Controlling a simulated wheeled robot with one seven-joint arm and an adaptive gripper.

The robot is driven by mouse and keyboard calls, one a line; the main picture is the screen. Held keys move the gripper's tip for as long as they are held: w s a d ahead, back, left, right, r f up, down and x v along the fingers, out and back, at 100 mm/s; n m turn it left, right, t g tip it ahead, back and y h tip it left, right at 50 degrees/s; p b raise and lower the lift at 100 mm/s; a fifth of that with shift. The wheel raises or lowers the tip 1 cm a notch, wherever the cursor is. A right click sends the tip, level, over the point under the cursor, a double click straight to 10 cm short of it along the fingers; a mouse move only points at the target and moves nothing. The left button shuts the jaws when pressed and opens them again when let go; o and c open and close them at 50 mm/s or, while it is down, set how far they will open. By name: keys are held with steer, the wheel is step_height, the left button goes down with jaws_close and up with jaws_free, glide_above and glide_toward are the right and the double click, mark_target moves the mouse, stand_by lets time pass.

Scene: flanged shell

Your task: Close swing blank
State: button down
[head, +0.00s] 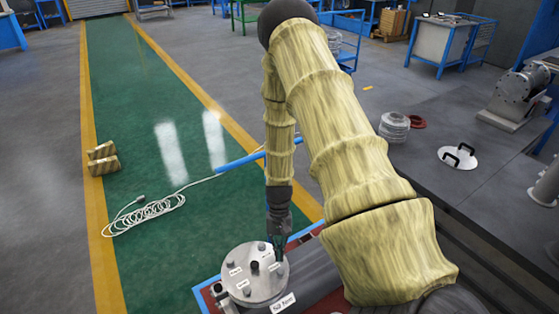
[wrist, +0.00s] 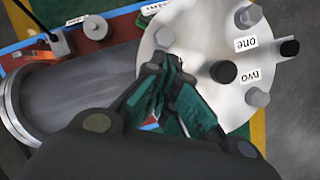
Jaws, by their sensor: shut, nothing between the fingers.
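The swing blank appears as a round grey metal disc (head: 262,290) at the bottom of the head view, with bolts, a dark knob and small white labels on its face. In the wrist view the disc (wrist: 205,62) fills the upper right, and two labels read "one" and "two". A grey cylindrical shell (wrist: 85,88) lies to its left, with a flange ring (wrist: 12,118) at its far left end. My gripper (wrist: 172,62) is shut and empty, its green fingertips over the disc's left part. I cannot tell whether they touch it. The gripper hides the disc's lower left edge.
A red and blue frame (head: 206,296) surrounds the shell.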

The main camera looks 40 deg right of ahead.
steer(key=v, duration=0.9)
steer(key=shift+d+r, duration=0.15)
steer(key=shift+r, duration=0.05)
steer(key=shift+w, duration=0.1)
